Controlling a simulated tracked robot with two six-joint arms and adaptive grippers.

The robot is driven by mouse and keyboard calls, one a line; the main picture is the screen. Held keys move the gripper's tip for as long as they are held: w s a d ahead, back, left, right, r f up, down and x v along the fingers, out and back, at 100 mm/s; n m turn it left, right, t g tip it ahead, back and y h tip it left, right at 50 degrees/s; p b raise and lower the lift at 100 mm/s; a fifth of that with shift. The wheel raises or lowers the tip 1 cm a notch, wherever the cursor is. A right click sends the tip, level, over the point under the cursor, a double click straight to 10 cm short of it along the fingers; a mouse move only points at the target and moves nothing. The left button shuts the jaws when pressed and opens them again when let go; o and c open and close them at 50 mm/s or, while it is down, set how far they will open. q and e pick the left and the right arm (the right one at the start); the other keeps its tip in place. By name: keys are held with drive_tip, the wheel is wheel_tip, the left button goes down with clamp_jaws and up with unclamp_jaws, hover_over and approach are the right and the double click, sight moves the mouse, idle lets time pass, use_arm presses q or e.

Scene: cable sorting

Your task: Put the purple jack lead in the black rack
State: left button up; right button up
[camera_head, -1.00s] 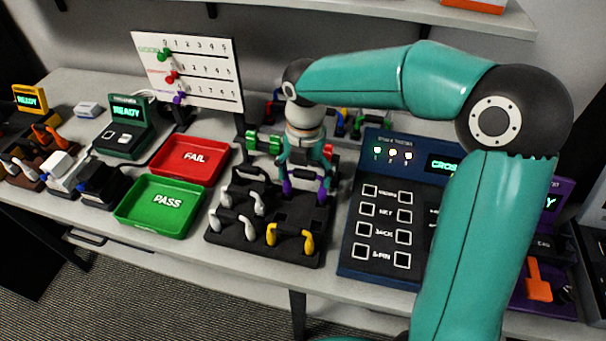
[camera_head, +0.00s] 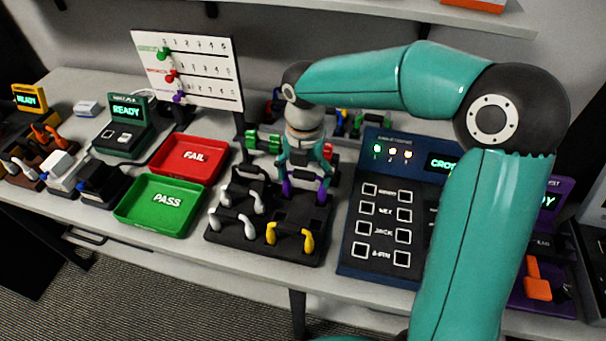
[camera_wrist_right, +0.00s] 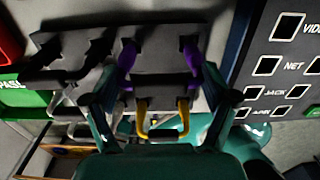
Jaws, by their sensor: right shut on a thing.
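The purple jack lead (camera_head: 287,187) is between the fingers of my right gripper (camera_head: 305,184), at the back right of the black rack (camera_head: 226,237). In the right wrist view, its two purple ends (camera_wrist_right: 192,54) point down at the rack (camera_wrist_right: 158,59), between the teal fingers of the gripper (camera_wrist_right: 158,85). The gripper is shut on the lead and hides its middle in the head view. I cannot tell whether its ends sit fully in the slots. A yellow lead (camera_head: 272,233) and grey leads (camera_head: 222,220) stand in the rack. My left gripper is out of view.
The green PASS tray (camera_head: 140,212) and red FAIL tray (camera_head: 205,145) lie left of the rack. A blue tester panel (camera_head: 383,217) stands close on its right. A white board with pins (camera_head: 205,95) and other coloured leads (camera_head: 357,124) are behind.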

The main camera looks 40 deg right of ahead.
drive_tip(key=shift+f, duration=0.6)
idle(1.1)
drive_tip(key=o, duration=1.1)
drive_tip(key=shift+r+p, duration=3.55)
drive_tip(key=shift+r, duration=0.5)
drive_tip(key=shift+f, duration=0.1)
